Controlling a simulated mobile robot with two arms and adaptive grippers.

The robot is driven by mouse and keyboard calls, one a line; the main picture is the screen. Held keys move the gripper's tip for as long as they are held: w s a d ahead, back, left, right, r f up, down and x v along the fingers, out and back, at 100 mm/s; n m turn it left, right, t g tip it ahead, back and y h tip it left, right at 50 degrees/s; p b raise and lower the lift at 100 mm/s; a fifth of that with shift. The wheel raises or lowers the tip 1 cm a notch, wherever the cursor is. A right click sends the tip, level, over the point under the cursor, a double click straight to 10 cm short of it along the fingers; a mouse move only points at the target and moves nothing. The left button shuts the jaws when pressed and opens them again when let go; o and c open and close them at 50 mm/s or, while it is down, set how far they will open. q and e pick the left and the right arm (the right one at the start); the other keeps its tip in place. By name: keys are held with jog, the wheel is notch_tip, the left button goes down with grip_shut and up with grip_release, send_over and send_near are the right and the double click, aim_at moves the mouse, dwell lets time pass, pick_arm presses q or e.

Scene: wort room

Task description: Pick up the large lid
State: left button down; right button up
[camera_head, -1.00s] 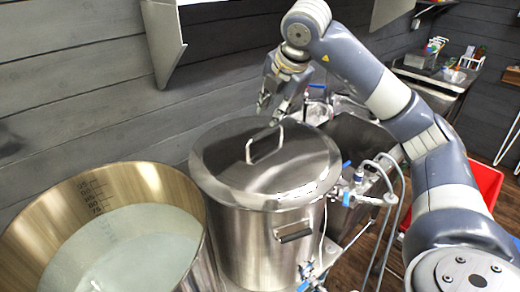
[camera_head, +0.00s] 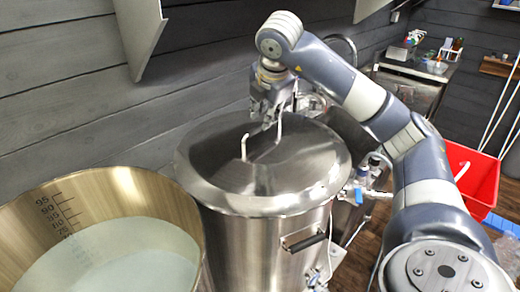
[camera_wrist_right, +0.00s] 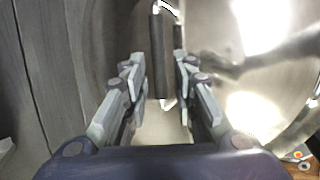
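The large lid (camera_head: 225,178) is a round, shiny steel cover lying on a tall steel kettle (camera_head: 258,245). Its upright loop handle (camera_head: 244,148) stands at the lid's middle, partly behind my right gripper. My right gripper (camera_head: 268,122) hangs just above and beside the handle. In the right wrist view the gripper (camera_wrist_right: 160,62) is open, with its two fingers apart. The handle (camera_wrist_right: 162,55) shows as a dark bar lying in line with the gap between them. I cannot tell whether the fingers touch it. My left gripper is not in view.
An open steel vat (camera_head: 30,240) with volume marks and pale liquid stands at the left. A grey wall runs behind. A red bin (camera_head: 482,180) is at the right. A blue-handled valve (camera_head: 358,190) sticks out beside the kettle. A bench (camera_head: 410,72) with small items stands at the back right.

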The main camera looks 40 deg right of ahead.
aim_at(262, 139)
jog(key=shift+w+d+f, duration=0.15)
jog(key=shift+d+f, duration=0.2)
jog(key=shift+f, duration=0.4)
jog(key=p+x, duration=0.1)
jog(key=x, duration=0.1)
jog(key=p+x, duration=0.1)
jog(key=x, duration=0.1)
jog(key=shift+w+f+p, duration=0.25)
jog(key=shift+w+p, duration=0.05)
jog(key=shift+w, duration=0.1)
jog(key=shift+w+d+f, duration=0.15)
jog(key=shift+w+f, duration=0.05)
jog(key=shift+f, duration=0.2)
grip_shut()
jog(key=shift+w+r, duration=0.1)
jog(key=shift+r, duration=0.05)
